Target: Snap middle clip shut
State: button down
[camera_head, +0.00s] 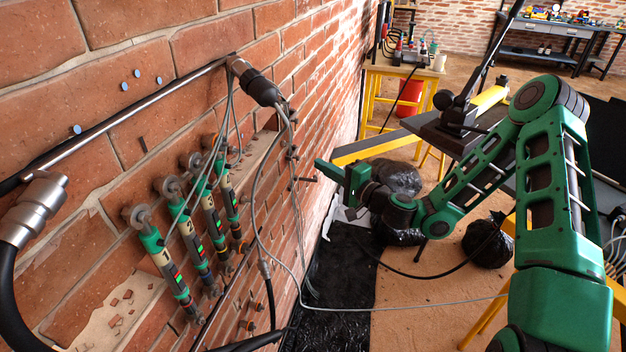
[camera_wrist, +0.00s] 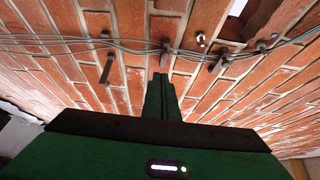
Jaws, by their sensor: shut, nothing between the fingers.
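Thin grey cables (camera_wrist: 70,41) run across the brick wall in the wrist view, passing small brown-grey clips. One clip (camera_wrist: 166,54) lies straight ahead of my fingertips, and another clip (camera_wrist: 217,63) sits to its right. I cannot tell for sure which is the middle clip, or whether each is open or shut. My gripper (camera_wrist: 161,77) has its green fingers together and empty, pointing at the wall just below the clip ahead; contact cannot be judged. In the head view my gripper (camera_head: 319,166) is beside the wall, near the hanging cables (camera_head: 294,180), and the clips there are small and partly hidden.
Several green-and-cream load gauges (camera_head: 166,262) hang on the wall at left, below a metal rod (camera_head: 130,115). A dark peg (camera_wrist: 107,69) sticks out left of my fingers. Black bags (camera_head: 487,243) and a yellow-framed table (camera_head: 432,72) stand beyond the arm.

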jog(key=s+a, duration=0.3)
jog(key=s, duration=0.2)
jog(key=shift+s+a, duration=0.35)
jog(key=shift+s+r, duration=0.1)
